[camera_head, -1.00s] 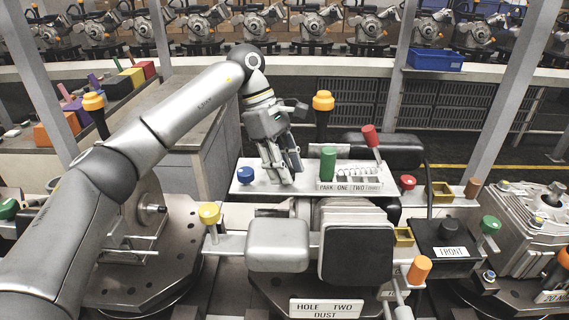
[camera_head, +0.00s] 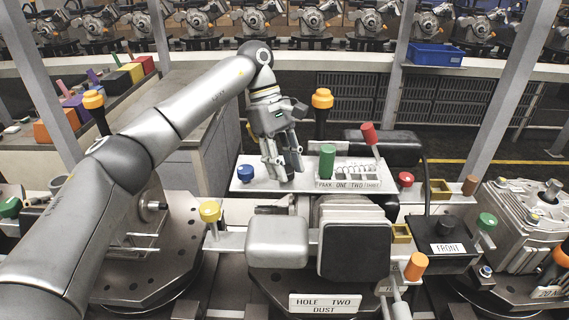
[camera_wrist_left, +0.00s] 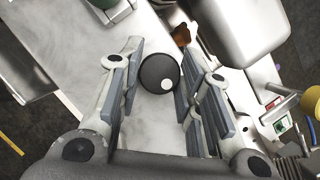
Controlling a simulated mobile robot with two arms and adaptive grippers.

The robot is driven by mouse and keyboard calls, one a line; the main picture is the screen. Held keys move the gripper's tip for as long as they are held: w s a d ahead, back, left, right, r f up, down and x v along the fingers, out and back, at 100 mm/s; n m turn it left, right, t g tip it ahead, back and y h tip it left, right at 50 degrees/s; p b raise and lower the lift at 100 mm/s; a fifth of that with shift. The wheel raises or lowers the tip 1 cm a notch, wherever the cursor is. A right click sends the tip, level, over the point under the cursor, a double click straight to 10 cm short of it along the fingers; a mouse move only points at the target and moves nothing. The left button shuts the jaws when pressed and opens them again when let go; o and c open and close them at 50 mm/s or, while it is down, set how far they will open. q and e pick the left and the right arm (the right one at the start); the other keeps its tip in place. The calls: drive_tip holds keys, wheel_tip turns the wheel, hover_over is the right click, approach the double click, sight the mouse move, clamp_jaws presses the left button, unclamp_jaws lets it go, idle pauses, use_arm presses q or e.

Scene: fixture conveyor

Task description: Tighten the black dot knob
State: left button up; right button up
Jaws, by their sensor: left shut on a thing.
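The black knob with a white dot (camera_wrist_left: 159,73) sits between the two finger pads of my left gripper (camera_wrist_left: 158,78) in the left wrist view. In this view its white dot lies toward the lower right of its round top. In the head view my left gripper (camera_head: 286,172) points down at the pale fixture plate (camera_head: 250,183), and the fingers hide the knob. The left gripper is shut on the knob. The right gripper is not in view.
A yellow-orange knob (camera_head: 322,100) on a black post stands behind. A yellow knob (camera_head: 210,211) is in front.

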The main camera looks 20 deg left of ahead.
use_arm(q)
drive_tip(key=o, duration=1)
drive_tip(key=v, duration=1.2)
drive_tip(key=shift+w, duration=0.1)
drive_tip(key=shift+a, duration=0.1)
